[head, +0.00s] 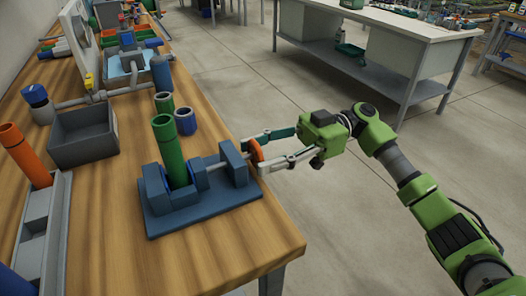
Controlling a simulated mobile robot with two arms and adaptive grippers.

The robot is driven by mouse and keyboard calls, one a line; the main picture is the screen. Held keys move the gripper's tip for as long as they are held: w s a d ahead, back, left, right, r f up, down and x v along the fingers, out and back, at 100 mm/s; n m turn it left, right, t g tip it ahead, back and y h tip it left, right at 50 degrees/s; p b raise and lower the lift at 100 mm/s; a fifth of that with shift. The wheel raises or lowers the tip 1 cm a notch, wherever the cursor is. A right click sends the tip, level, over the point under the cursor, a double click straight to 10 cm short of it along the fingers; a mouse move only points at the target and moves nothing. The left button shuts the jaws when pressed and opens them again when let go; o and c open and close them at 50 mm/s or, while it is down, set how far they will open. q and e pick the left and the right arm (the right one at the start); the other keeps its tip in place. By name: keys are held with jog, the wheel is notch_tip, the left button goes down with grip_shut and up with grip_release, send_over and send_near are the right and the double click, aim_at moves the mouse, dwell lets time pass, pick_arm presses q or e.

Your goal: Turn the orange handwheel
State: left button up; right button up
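The orange handwheel (256,152) is at the right end of a blue-grey vise-like fixture (213,203), close to the bench's right edge. It shows almost edge-on. A green tube (168,148) stands upright in the fixture's left part. My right gripper (254,157) reaches in from the right with its fingers spread, one at the wheel's upper rim and one at its lower rim. The fingertips partly cover the wheel, and I cannot tell whether they press on it. My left gripper is not in view.
A grey bin (83,136) and an orange tube (25,155) are to the left. The floor right of the bench is clear up to a white-topped table (385,25).

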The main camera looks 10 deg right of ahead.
jog(key=c, duration=0.4)
jog(key=shift+m, duration=0.3)
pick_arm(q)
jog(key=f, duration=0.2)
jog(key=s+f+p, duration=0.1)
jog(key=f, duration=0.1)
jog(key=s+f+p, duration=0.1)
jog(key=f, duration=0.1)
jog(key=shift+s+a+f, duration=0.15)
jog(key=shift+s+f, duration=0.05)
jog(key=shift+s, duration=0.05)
pick_arm(e)
jog(key=m, duration=0.5)
jog(key=shift+s, duration=0.1)
jog(key=o, duration=1.1)
